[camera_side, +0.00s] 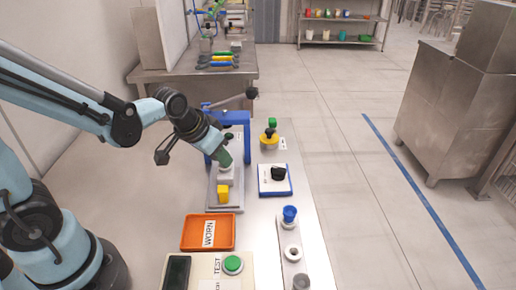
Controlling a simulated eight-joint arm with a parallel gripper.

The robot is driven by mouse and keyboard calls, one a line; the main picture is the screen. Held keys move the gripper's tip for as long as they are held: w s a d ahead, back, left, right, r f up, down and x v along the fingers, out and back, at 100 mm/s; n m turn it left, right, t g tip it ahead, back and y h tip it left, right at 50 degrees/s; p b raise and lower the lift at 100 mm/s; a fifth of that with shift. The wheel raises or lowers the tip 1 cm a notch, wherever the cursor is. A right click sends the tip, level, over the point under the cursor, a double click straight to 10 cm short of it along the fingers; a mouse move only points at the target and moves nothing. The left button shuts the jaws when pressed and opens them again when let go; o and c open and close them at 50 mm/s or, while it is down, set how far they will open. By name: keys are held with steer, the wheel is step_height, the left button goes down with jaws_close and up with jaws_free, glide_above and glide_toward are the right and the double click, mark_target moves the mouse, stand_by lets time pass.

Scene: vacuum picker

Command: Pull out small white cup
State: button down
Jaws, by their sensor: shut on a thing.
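My gripper (224,163) reaches down from the left at the blue frame (236,117). It is shut on a small white piece (226,175), which I take to be the small white cup. The fingers hide its upper part, and I cannot tell whether it is still seated in what is around it. A yellow block (223,193) is just in front of it on a grey base plate (229,209).
An orange tray marked WORN (186,235) lies in front. A strip (284,270) at right holds a blue cup (290,213), a white ring (293,253) and a grey piece (301,283). A blue-edged pad with a black knob (278,173) and a test box with green button (232,264) are nearby.

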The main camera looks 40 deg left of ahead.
steer(key=shift+r, duration=2.4)
